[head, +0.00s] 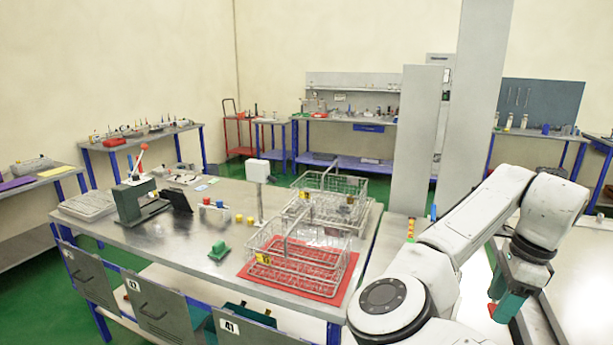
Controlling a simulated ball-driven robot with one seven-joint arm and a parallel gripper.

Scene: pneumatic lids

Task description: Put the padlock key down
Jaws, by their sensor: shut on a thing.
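My gripper (508,294) is at the right of the head view, pointing down, with dark teal fingers. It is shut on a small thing. A small red bit (491,311) shows at the fingertips, which fits the padlock key, but its shape is too small and too hidden to make out. The gripper is above a pale surface (585,290) at the right edge. I cannot tell how high it is above that surface.
A steel table (180,245) at centre left holds two wire baskets, one on a red mat (335,287), a green block (219,251) and a dark press (135,203). Grey upright panels (412,140) stand behind my arm. Cluttered benches line the walls.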

